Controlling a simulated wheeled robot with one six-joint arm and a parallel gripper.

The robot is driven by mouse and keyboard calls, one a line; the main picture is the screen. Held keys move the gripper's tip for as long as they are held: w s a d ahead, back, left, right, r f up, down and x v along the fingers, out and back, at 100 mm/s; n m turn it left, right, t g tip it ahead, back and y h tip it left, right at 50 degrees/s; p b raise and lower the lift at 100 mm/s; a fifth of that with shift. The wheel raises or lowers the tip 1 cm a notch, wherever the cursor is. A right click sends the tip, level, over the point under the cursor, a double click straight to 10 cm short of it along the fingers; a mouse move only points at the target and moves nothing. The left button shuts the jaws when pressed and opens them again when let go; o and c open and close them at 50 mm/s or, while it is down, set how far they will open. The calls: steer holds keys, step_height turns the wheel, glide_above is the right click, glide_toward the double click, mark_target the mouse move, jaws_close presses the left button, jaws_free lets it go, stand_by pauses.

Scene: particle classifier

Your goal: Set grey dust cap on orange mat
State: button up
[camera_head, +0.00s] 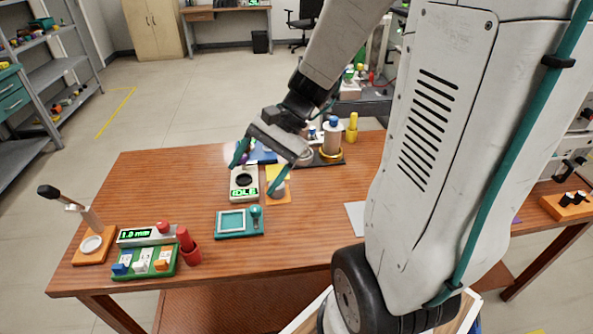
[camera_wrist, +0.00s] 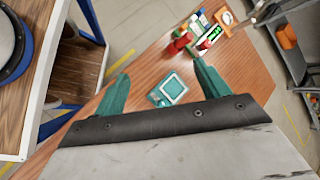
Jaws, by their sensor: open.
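The orange mat (camera_head: 286,198) lies near the middle of the wooden table in the head view. A small grey cylinder, apparently the grey dust cap (camera_head: 279,190), appears to stand upright on the mat; one finger partly covers it. My gripper (camera_head: 252,179) is open above this part of the table, its teal fingers spread wide. The right finger overlaps the cap in the picture; whether they touch I cannot tell. In the wrist view my gripper (camera_wrist: 160,72) has nothing between its fingers, and neither the mat nor the cap is visible there.
A white device reading IDLE (camera_head: 244,194) stands left of the mat. A teal-framed tray (camera_head: 239,222) lies in front. A green block stand (camera_head: 145,262) and red holder (camera_head: 189,252) are front left. Bottles (camera_head: 333,138) stand behind right. The table's left middle is clear.

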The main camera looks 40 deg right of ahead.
steer(key=s+a+r+n+h, duration=0.1)
steer(key=s+r+n+h, duration=0.7)
steer(key=s+n, duration=0.3)
steer(key=shift+s+a+r+n, duration=0.3)
steer(key=shift+s+n, duration=0.1)
steer(key=shift+s, duration=0.85)
